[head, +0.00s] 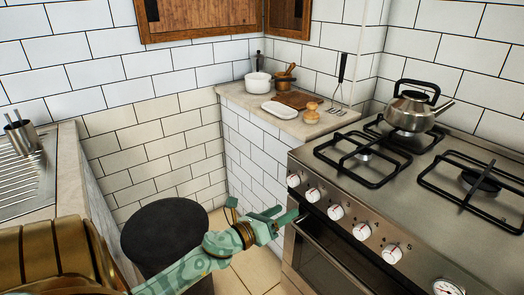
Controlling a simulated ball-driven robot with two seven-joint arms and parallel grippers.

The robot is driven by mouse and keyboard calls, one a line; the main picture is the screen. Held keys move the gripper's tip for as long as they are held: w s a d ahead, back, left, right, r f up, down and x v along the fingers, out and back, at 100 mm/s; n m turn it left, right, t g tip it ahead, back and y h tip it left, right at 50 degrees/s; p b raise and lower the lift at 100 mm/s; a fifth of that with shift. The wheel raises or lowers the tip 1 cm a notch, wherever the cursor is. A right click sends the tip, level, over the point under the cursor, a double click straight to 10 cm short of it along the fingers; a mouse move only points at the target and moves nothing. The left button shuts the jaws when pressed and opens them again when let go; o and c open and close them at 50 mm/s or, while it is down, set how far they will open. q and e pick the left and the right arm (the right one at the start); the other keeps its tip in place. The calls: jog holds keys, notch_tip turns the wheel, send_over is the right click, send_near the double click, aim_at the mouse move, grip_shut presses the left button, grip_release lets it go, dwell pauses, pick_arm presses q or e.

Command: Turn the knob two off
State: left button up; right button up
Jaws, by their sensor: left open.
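The stove (345,180) stands at the right with a slanted steel front panel and a row of several white knobs with small red marks. Counting from the left, the second knob (312,195) is likely knob two; its pointer is too small to read surely. My left gripper (283,214), mint green, is open and empty. In the picture it is just left of and below the second knob, near the panel's left edge, and it appears apart from the knobs. My right gripper is out of view.
A kettle (411,110) stands on the back burner. The oven handle (335,262) runs below the knobs. A dark round bin (165,235) is below my left arm. The corner counter (252,101) holds a pot, dish and board. A sink (22,178) is at far left.

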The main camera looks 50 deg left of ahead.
pick_arm(q)
jog(key=s, duration=0.7)
jog(key=shift+a, duration=0.25)
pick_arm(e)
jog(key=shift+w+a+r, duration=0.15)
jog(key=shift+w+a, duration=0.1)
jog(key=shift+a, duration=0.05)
pick_arm(q)
jog(key=shift+w, duration=0.1)
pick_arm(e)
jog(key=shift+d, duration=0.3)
